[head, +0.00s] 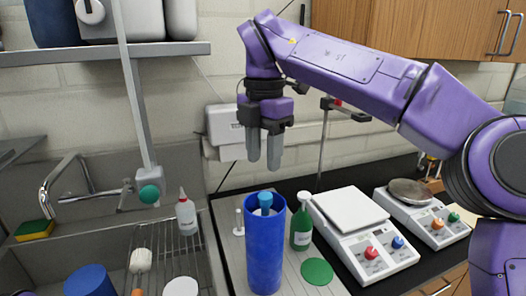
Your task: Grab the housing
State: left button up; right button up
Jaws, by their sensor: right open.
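No part is plainly recognisable as the housing; I cannot tell whether the tall blue cylinder (264,255) is it. The cylinder stands upright on a light board, with a blue-topped item (265,200) showing at its open top. My right gripper (264,163) points down above the cylinder, clearly apart from it. Its two grey fingers are parted with nothing between them. My left gripper is not in view.
A green bottle (301,222) and green disc (317,271) are right of the cylinder. Two scales (350,209) (411,188) stand farther right. A sink with a faucet (68,187), drying rack and white bottle (187,216) lies left. A shelf (100,52) hangs upper left.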

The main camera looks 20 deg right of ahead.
aim_at(265, 236)
jog(key=k, duration=1)
